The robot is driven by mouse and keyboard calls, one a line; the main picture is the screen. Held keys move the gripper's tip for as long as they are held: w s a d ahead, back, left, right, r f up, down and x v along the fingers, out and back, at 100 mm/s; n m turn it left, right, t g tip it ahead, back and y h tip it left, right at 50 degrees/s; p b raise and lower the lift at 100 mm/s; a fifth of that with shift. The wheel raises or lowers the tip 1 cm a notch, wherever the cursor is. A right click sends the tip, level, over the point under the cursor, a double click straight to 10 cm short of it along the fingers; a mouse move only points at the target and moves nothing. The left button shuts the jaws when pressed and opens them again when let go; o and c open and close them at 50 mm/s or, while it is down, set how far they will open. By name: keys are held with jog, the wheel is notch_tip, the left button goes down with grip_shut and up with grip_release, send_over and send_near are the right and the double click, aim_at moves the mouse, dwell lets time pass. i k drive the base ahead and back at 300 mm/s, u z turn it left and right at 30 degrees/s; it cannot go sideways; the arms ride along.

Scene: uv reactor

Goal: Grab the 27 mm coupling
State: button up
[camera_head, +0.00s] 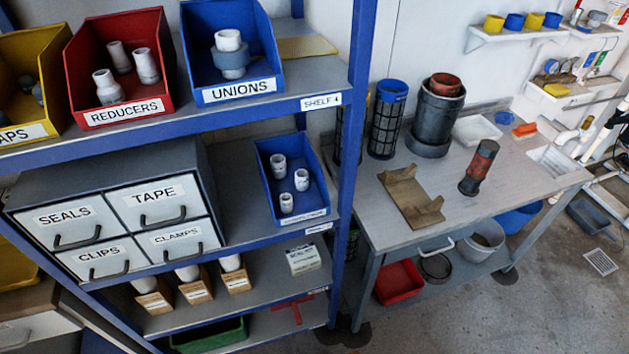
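A blue bin (266,190) stands on the middle shelf of the blue rack, right of the grey drawer cabinet. It holds three white, upright, short tubular fittings: one at the back left (278,168), one at the right (301,181) and a smaller one at the front left (286,203). The bin's front label is too small to read surely. No size marking is readable on the fittings, so I cannot tell which is 27 mm. My gripper is not in view.
Above are a red REDUCERS bin (75,52) and a blue UNIONS bin (205,82). The drawer cabinet (200,175) stands left of the fittings' bin, and a blue rack post (352,130) right of it. A workbench (460,203) stands further right.

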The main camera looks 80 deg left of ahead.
aim_at(301, 175)
jog(key=u, duration=0.1)
jog(key=i, duration=1.2)
jog(key=u, duration=1.05)
jog(key=k, duration=0.25)
jog(key=u, duration=2.65)
